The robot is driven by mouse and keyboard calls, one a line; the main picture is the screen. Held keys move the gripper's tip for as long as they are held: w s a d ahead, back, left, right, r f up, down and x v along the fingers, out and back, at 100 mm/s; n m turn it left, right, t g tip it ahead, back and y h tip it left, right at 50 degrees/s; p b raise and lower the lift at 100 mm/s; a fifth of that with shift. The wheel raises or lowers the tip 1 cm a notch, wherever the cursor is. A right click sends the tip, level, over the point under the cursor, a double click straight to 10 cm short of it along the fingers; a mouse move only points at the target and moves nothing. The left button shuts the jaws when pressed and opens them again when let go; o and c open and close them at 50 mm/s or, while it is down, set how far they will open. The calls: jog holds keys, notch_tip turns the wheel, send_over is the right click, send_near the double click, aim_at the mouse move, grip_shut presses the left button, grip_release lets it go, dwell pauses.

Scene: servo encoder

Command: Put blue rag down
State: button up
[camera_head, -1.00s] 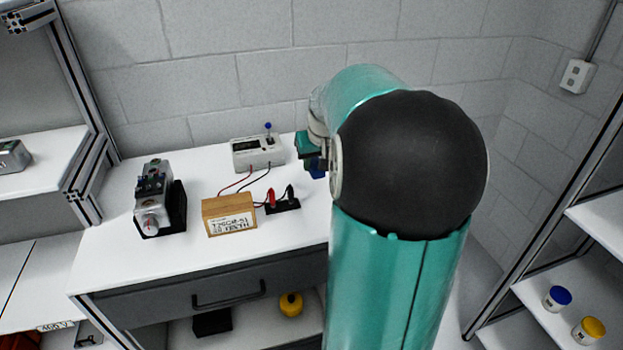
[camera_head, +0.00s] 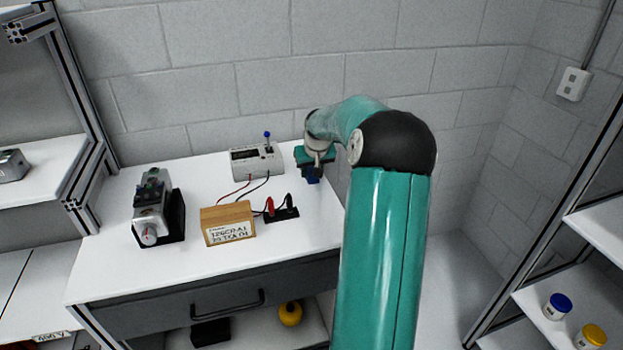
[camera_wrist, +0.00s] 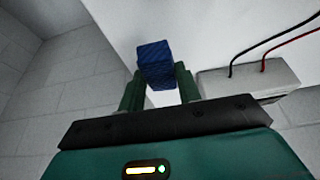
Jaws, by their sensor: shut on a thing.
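The blue rag (camera_wrist: 156,62) is a small dark blue block-like bundle between the two green fingers of my gripper (camera_wrist: 158,85) in the wrist view. My gripper is shut on it. In the head view my gripper (camera_head: 313,172) is over the back right part of the white table (camera_head: 120,263), just right of the grey meter box. A bit of the blue rag (camera_head: 312,179) shows below the fingers there. I cannot tell whether the rag touches the table top.
A labelled wooden box (camera_head: 228,223) and a grey servo device (camera_head: 152,205) stand further left. Free white surface lies at the table's front right. A wall is behind.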

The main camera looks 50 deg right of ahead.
aim_at(312, 179)
jog(key=shift+w+d+f, duration=0.15)
jog(key=shift+w+f, duration=0.05)
jog(key=shift+f, duration=1.65)
jog(key=shift+f, duration=0.1)
jog(key=o, duration=0.9)
